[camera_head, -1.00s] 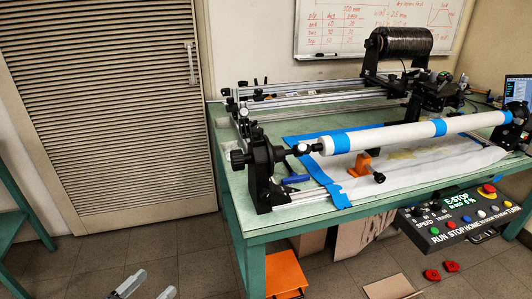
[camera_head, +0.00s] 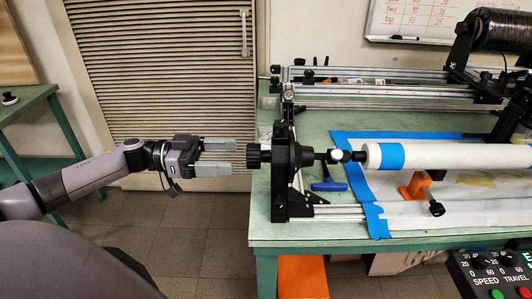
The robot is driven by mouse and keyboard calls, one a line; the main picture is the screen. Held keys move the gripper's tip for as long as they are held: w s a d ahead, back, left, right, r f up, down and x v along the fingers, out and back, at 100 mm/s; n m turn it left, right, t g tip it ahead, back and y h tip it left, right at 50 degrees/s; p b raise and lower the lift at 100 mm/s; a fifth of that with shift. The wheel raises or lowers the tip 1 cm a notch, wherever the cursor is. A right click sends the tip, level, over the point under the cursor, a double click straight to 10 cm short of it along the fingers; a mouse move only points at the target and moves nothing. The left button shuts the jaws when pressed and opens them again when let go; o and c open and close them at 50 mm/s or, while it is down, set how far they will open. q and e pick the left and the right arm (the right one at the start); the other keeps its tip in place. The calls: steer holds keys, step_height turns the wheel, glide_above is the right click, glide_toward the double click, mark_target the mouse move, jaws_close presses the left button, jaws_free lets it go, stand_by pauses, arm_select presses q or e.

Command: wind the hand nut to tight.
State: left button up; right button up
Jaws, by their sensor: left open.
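The hand nut (camera_head: 254,156) is a black knurled knob on the left side of the black tailstock (camera_head: 282,170), at the left end of the winding machine. My left gripper (camera_head: 232,157) is open and points right at the nut, with its two grey fingers level, one above the other in the picture. The fingertips are close to the nut; I cannot tell whether they overlap it in depth. The white tube (camera_head: 450,156) with blue tape runs right from the tailstock's centre. My right gripper is out of view.
The green table (camera_head: 330,240) carries the machine's rails and a white sheet edged in blue tape. A blue-handled tool (camera_head: 328,186) and an orange block (camera_head: 415,187) lie near the tube. A control panel (camera_head: 495,275) is at lower right. Floor left of the table is clear.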

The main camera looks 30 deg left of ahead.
mark_target(252, 157)
arm_select(q)
steer(key=shift+p+x, duration=0.3)
steer(key=shift+x, duration=3)
steer(key=c, duration=1)
